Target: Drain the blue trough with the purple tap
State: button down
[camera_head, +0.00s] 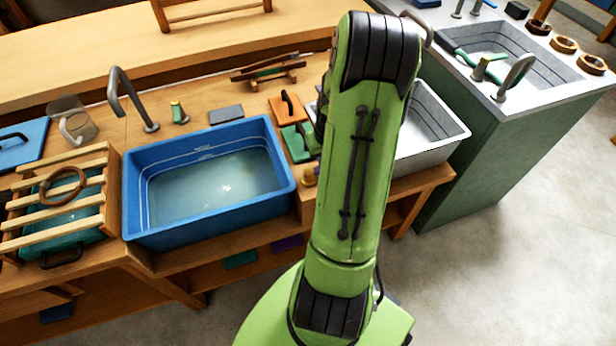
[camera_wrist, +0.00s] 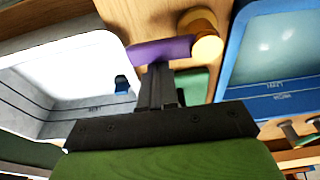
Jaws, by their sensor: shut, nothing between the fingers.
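The blue trough (camera_head: 215,218) sits in the wooden bench and holds shallow, pale water. Its blue rim also shows at the right of the wrist view (camera_wrist: 233,58). The purple tap (camera_wrist: 160,50) is a purple lever joined to a round, yellowish wooden body (camera_wrist: 203,38), between the trough and a white basin. My gripper (camera_wrist: 158,70) is shut and empty, its fingertips at the lever's near edge; I cannot tell whether they touch.
The white basin (camera_head: 440,134) lies right of my arm; in the wrist view it is at left (camera_wrist: 70,75). A slatted wooden rack (camera_head: 60,203) stands left of the trough. A grey faucet (camera_head: 128,98) rises behind it. Open floor lies at right.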

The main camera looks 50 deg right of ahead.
jog(key=shift+s+a+b, duration=0.25)
jog(key=shift+s+a, duration=0.45)
jog(key=shift+s, duration=0.2)
jog(key=shift+s+a+b, duration=0.2)
jog(key=shift+s+a, duration=0.5)
jog(key=shift+s, duration=0.15)
notch_tip(320, 180, up, 4)
jog(key=p, duration=0.3)
jog(key=shift+a, duration=0.1)
jog(key=a+b, duration=0.1)
jog(key=a, duration=0.5)
jog(key=shift+a, duration=0.4)
jog(key=shift+s, duration=0.1)
notch_tip(320, 180, down, 4)
jog(key=b, duration=0.4)
jog(key=shift+f, duration=0.2)
jog(key=shift+r, duration=0.15)
